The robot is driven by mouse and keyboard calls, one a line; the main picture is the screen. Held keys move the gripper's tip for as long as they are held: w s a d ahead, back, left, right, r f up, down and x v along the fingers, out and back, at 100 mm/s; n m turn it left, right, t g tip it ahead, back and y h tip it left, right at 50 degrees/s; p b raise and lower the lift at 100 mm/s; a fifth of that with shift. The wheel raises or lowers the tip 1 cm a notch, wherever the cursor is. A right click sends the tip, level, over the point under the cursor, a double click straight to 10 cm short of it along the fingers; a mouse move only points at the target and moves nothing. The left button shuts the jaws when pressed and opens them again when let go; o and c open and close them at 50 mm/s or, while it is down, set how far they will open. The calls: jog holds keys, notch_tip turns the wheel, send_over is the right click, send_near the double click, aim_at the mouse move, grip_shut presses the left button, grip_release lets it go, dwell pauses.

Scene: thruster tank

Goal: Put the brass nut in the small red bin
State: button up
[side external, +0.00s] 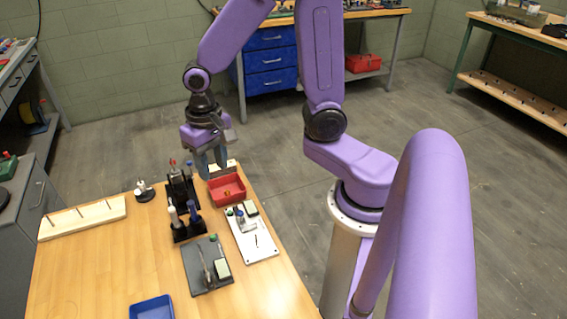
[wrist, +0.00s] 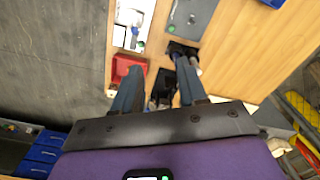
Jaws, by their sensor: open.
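The small red bin (side external: 238,196) stands near the far edge of the wooden table. A tiny brass-coloured spot (side external: 228,191) shows inside it; it looks like the brass nut, but it is too small to be sure. My gripper (side external: 212,172) is open above the table, just behind and left of the bin, fingers pointing down. In the wrist view my gripper (wrist: 158,67) has its fingers apart with nothing held between them. The red bin (wrist: 123,63) is beside the left finger, which partly hides it. I cannot make out the nut in that view.
A black tool holder (side external: 187,230) with upright tools stands left of the bin. A white plate (side external: 262,247) and a dark grey plate (side external: 205,282) with small parts lie nearer. A blue bin (side external: 152,308) and a pegged wooden board (side external: 82,218) are farther left. The table's middle-left is clear.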

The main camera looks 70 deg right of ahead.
jog(key=s+r+n, duration=0.2)
jog(key=s+n, duration=0.6)
jog(key=s+r+n, duration=0.2)
jog(key=s+n, duration=0.6)
jog(key=shift+s+r, duration=0.25)
jog(key=shift+s, duration=0.05)
